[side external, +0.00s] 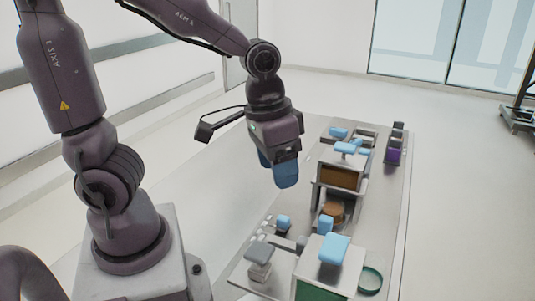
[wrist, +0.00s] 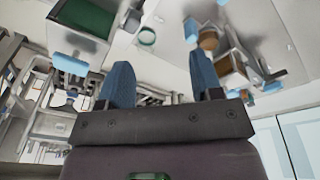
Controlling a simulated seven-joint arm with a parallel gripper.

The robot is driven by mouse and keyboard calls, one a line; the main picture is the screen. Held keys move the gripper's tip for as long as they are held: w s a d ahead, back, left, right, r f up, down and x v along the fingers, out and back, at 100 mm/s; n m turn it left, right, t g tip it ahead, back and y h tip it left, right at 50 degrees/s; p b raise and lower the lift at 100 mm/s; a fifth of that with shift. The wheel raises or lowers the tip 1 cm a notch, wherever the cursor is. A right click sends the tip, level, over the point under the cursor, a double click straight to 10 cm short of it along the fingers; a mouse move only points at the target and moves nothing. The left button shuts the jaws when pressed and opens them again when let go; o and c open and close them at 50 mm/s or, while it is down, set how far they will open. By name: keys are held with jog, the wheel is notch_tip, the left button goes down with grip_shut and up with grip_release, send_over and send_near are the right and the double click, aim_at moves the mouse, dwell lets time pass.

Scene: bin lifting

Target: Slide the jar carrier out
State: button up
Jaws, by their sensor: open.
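My gripper (side external: 285,172) hangs above the table, left of the far bin, with its blue fingers pointing down. In the wrist view the fingers (wrist: 162,80) are apart with nothing between them. I cannot tell for certain which object is the jar carrier. A pale bin with a brown front (side external: 340,177) and a blue handle (side external: 346,147) stands at the far right. A brown round object (side external: 333,210) sits in front of it, beside a blue part (side external: 325,224). A nearer pale bin with a green front (side external: 318,292) has a blue block (side external: 333,249) on top.
A green ring (side external: 370,279) lies right of the near bin. A grey block (side external: 260,253) stands left of it, with a small blue piece (side external: 283,222) behind. A purple item (side external: 393,155) stands at the far right edge. The table's left part (side external: 190,205) is clear.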

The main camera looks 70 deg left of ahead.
jog(key=shift+s+r+m+t, duration=0.3)
jog(key=shift+s+r, duration=0.55)
jog(key=shift+r, duration=0.1)
jog(key=shift+c, duration=0.8)
jog(key=m+g+y, duration=0.4)
jog(key=m+g, duration=0.1)
jog(key=m, duration=0.4)
send_near(328, 218)
jog(key=x, duration=1.2)
jog(key=shift+s+f, duration=0.2)
jog(key=shift+f, duration=0.15)
